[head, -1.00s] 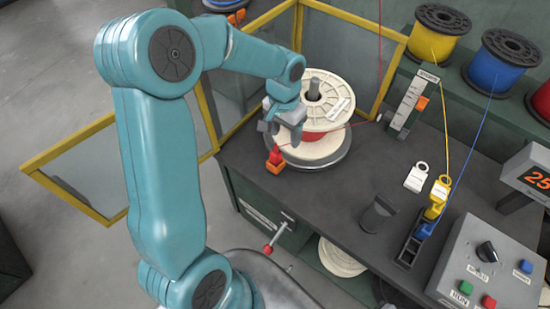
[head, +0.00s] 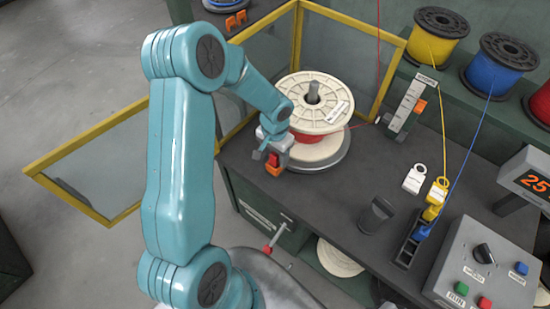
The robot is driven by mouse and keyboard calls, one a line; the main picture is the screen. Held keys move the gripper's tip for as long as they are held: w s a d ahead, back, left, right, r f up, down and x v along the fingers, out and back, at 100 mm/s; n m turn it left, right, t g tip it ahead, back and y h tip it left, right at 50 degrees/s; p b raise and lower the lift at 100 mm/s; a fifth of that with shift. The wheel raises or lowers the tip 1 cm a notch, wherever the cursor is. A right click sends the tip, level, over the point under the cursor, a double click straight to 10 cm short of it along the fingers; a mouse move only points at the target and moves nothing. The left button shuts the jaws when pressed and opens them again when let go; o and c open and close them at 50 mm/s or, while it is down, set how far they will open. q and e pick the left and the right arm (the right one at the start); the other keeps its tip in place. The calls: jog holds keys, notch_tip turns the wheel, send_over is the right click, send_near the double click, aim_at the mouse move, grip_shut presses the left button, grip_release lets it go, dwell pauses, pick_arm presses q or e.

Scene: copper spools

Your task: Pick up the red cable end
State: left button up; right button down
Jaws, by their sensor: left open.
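The red cable end (head: 274,167), a small red and orange piece, is at the front left of the white spool with red cable (head: 308,103). My left gripper (head: 273,157) is open and right at the cable end, its fingers overlapping it in this view. Whether they touch it I cannot tell. The gripper hides the top of the cable end. My right gripper is not in view.
The spool stands on a round grey plate (head: 342,164), with a yellow-framed guard (head: 345,13) behind it. To the right are a gauge (head: 405,105), a dark holder (head: 408,250) with blue and yellow ends, and a control box (head: 470,268). The mid-table is partly clear.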

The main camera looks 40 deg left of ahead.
pick_arm(q)
notch_tip(320, 180, down, 2)
jog(key=shift+w+f, duration=0.1)
jog(key=shift+w, duration=0.05)
jog(key=c, duration=1.1)
jog(key=shift+o, duration=0.2)
jog(key=shift+r, duration=0.2)
